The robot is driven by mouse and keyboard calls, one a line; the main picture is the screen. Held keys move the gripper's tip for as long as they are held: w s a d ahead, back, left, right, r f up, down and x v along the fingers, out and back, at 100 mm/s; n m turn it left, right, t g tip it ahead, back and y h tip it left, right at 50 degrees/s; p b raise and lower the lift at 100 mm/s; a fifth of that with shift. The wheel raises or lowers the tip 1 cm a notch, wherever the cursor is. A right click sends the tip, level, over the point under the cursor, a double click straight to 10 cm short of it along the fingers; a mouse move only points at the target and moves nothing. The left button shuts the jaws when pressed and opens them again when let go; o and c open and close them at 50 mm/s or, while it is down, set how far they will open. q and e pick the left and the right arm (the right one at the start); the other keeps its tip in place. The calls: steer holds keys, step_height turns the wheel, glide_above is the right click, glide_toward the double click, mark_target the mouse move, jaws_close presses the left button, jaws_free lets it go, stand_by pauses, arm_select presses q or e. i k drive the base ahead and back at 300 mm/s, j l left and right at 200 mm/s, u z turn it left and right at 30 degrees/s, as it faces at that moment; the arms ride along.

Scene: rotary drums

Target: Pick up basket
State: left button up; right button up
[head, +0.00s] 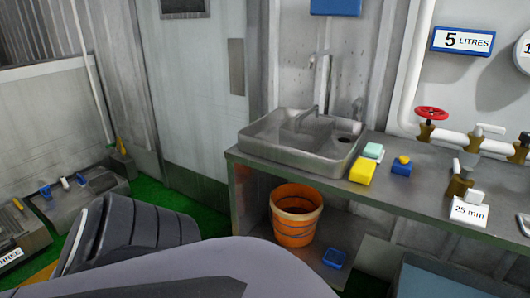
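An orange basket-like bucket (296,226) stands upright on the lower shelf under the sink counter. It has darker bands around its side, and its open top shows. No gripper fingers can be made out in the head view, and nothing is seen touching the bucket. A smooth grey part, which looks like my own arm, fills the bottom of the view in front of the bucket. A dark ribbed shape is beside it at the lower left; I cannot tell what it is.
The metal counter (415,197) overhangs the bucket and carries a sink (300,140), a yellow block (362,171) and valves. A small blue tray (334,259) lies on the shelf right of the bucket. Green floor (205,215) is clear left of the counter.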

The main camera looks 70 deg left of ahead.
mark_target(306, 131)
steer(key=u, duration=3.4)
steer(key=z, duration=1.55)
steer(key=i+j, duration=0.25)
steer(key=j, duration=0.2)
steer(key=i+j, duration=0.3)
steer(key=j, duration=0.1)
